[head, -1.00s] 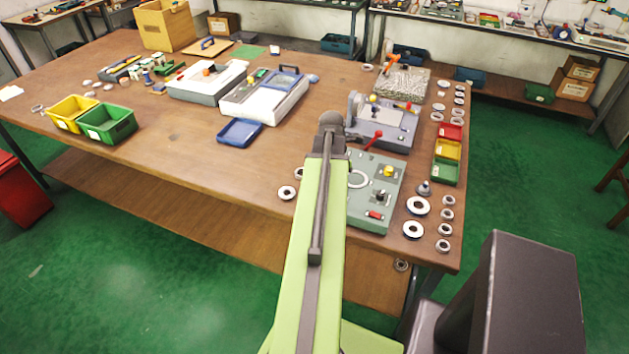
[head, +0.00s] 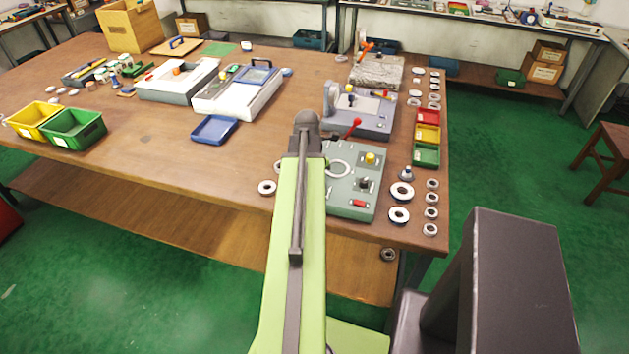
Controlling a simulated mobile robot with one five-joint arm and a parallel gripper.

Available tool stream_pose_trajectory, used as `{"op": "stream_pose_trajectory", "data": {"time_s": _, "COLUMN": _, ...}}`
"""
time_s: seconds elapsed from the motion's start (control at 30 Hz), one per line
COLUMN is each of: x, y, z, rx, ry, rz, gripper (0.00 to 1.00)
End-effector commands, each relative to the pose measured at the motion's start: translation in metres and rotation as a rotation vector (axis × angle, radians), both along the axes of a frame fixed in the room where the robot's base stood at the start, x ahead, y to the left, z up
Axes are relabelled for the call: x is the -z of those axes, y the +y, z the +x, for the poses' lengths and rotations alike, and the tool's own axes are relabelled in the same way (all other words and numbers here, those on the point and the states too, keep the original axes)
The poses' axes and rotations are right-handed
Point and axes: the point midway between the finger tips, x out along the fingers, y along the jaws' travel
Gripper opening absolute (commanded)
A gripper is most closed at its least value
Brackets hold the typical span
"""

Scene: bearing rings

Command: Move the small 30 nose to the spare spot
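A small grey cone-shaped piece (head: 407,173) stands upright near the right edge of the wooden table, in front of the green bin; it may be the small 30 nose, but no marking is legible. My lime-green arm (head: 298,210) reaches over the table's front edge, and its dark end lies left of the grey-green panel box (head: 345,205). My gripper's fingers do not show; the arm end hides whatever is beyond it. I cannot tell which place is the spare spot.
Several bearing rings (head: 399,214) lie along the right edge. Red, yellow and green bins (head: 427,155) stand behind them. A grey device with a red-knobbed lever (head: 357,123) stands behind the panel box. A blue tray (head: 214,129) lies left.

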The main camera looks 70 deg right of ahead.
Motion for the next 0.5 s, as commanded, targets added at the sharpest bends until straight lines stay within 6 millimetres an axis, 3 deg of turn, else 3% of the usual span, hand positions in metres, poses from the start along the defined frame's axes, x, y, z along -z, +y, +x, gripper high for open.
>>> {"op": "stream_pose_trajectory", "data": {"time_s": 0.43, "x": 0.0058, "y": 0.0002, "z": 0.0006, "rx": -0.001, "ry": 0.0, "rz": 0.0, "gripper": 0.0}}
{"op": "stream_pose_trajectory", "data": {"time_s": 0.47, "x": 0.0047, "y": 0.0002, "z": 0.0007, "rx": -0.001, "ry": 0.0, "rz": 0.0, "gripper": 0.26}}
{"op": "stream_pose_trajectory", "data": {"time_s": 0.5, "x": 0.004, "y": 0.0003, "z": 0.0007, "rx": -0.001, "ry": 0.0, "rz": 0.0, "gripper": 0.31}}
